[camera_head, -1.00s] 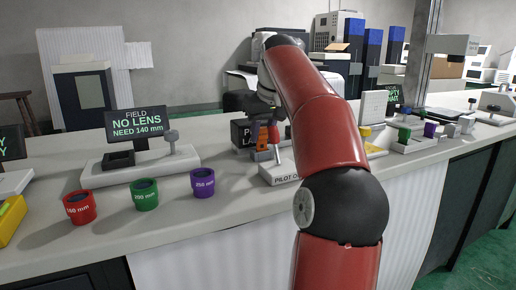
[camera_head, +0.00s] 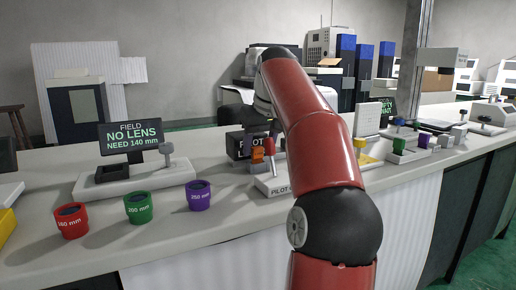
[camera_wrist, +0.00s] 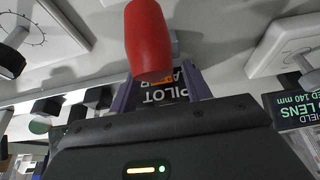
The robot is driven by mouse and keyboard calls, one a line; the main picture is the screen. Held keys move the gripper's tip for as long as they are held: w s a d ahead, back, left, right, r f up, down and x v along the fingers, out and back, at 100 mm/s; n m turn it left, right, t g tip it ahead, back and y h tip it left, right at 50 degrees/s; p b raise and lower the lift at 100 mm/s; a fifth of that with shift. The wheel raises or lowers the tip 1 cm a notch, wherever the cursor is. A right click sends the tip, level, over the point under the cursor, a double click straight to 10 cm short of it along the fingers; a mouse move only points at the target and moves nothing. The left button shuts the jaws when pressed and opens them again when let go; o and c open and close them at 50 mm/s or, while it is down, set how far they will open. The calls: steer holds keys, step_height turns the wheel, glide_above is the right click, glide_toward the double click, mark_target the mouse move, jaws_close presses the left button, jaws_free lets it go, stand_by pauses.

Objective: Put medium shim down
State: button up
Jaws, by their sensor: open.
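My gripper (camera_head: 262,138) hangs low at the dark PILOT box (camera_head: 237,147), behind the pilot stand (camera_head: 270,186). In the wrist view its two grey-purple fingers (camera_wrist: 159,90) are apart, with the box's PILOT lettering (camera_wrist: 160,96) showing beyond them. A small orange piece (camera_head: 257,155) shows just under the gripper in the head view; I cannot tell whether it is the medium shim. The stand's red handle (camera_head: 269,146) rises beside it, and the same red handle (camera_wrist: 149,40) covers part of the gap between the fingers in the wrist view.
On the left stand red (camera_head: 71,221), green (camera_head: 138,208) and purple (camera_head: 199,196) lens rings, with the NO LENS sign (camera_head: 131,137) and its white base (camera_head: 120,184) behind them. More fixtures with coloured blocks (camera_head: 405,146) stand to the right. The front counter edge is clear.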

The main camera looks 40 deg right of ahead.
steer(key=p+v, duration=0.3)
steer(key=v, duration=0.7)
steer(key=shift+s, duration=0.15)
